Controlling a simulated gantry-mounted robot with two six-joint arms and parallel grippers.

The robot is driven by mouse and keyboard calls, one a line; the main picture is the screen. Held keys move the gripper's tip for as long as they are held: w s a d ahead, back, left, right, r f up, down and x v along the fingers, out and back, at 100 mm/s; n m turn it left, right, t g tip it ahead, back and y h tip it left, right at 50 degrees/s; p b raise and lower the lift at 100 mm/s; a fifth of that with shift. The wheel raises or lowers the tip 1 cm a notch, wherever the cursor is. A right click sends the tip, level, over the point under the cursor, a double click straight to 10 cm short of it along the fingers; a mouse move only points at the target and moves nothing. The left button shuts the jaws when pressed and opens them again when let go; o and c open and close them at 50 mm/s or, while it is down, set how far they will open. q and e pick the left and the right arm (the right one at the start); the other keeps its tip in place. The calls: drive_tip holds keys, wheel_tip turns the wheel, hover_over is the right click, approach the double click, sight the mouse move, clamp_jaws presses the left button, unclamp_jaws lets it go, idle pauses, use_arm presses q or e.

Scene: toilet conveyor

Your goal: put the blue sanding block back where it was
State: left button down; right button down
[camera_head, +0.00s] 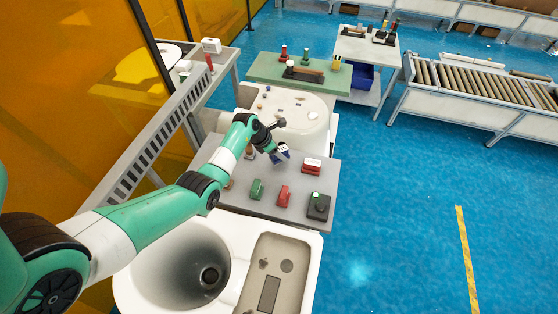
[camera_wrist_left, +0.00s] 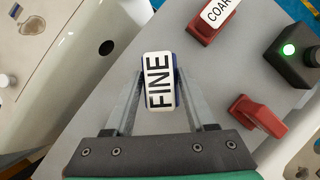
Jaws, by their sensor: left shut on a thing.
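The blue sanding block (camera_head: 280,157) has a white top face; in the left wrist view the block (camera_wrist_left: 158,82) shows the label "FINE" and blue along its sides. My left gripper (camera_head: 275,151) is shut on it, with one finger on each side of the block in the left wrist view. The block is over the far part of the grey table (camera_head: 232,199); I cannot tell whether it touches the surface. My right gripper is not in view.
A red block (camera_head: 312,165) with a white label lies right of the held block. A green holder (camera_head: 256,189), a red holder (camera_head: 283,196) and a dark box with a lit green button (camera_head: 318,206) stand nearer. A white toilet (camera_head: 292,118) is behind, another (camera_head: 168,284) in front.

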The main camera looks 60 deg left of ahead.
use_arm(q)
wheel_tip(320, 180, down, 3)
drive_tip(key=shift+w+a+b, duration=0.15)
drive_tip(key=shift+b, duration=0.85)
drive_tip(key=shift+f, duration=0.15)
drive_tip(key=shift+f, duration=0.2)
drive_tip(key=shift+c, duration=1.2)
unclamp_jaws()
drive_tip(key=p+v, duration=0.6)
drive_tip(key=v, duration=0.6)
drive_tip(key=shift+r, duration=0.2)
